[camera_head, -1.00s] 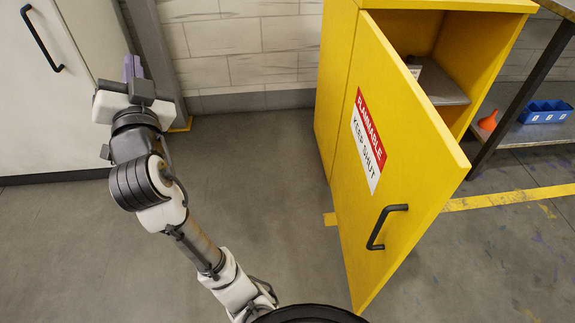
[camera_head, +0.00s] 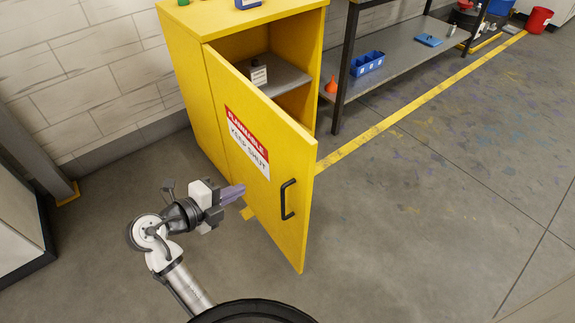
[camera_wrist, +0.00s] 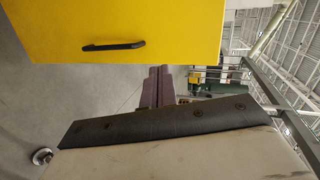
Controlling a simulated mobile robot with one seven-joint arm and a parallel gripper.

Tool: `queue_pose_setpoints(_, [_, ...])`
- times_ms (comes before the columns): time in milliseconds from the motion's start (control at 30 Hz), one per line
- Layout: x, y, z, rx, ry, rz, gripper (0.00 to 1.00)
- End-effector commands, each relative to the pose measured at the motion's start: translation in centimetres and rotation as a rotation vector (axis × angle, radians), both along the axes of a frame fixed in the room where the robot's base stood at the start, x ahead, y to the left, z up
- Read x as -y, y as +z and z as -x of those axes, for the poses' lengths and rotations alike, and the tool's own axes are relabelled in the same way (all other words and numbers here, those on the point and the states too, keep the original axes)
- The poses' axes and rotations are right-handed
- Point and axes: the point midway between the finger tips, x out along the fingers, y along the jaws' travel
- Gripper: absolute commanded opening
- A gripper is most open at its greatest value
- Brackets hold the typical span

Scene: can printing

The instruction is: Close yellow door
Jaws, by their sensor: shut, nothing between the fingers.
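The yellow door (camera_head: 262,160) of the yellow cabinet (camera_head: 187,75) stands open, swung outward from its left side. It bears a red and white label reading "FLAMMABLE KEEP SHUT" and a black handle (camera_head: 288,199). My gripper (camera_head: 238,190), with purple fingers, is shut and empty, on the outer side of the door and left of the handle. In the head view I cannot tell whether the fingertips touch the door. In the wrist view the fingers (camera_wrist: 158,86) are together, and the door (camera_wrist: 150,25) with its handle (camera_wrist: 113,46) fills the upper left.
A small box (camera_head: 258,75) sits on the shelf inside the cabinet. To the right is a metal workbench (camera_head: 400,60) with a blue bin (camera_head: 368,63) and an orange funnel (camera_head: 331,86) on its lower shelf. The floor right of the door is clear.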

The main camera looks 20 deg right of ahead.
Motion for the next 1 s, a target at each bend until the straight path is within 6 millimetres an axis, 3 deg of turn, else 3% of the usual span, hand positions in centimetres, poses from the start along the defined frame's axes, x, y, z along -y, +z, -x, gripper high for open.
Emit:
queue_pose_setpoints(100, [2.1,0.2,2.1,0.055,-0.147,-0.009,0.0])
queue_pose_setpoints(233, [3.0,-0.1,2.8,0.082,-0.202,-0.01,0.0])
queue_pose_setpoints(367, [4.3,-0.5,2.4,0.083,-0.205,-0.011,0.0])
queue_pose_setpoints(767, [11.9,-2.8,0.1,0.082,-0.203,-0.012,0.0])
queue_pose_setpoints(1000, [14.9,-2.8,-0.9,0.084,-0.199,-0.012,0.0])
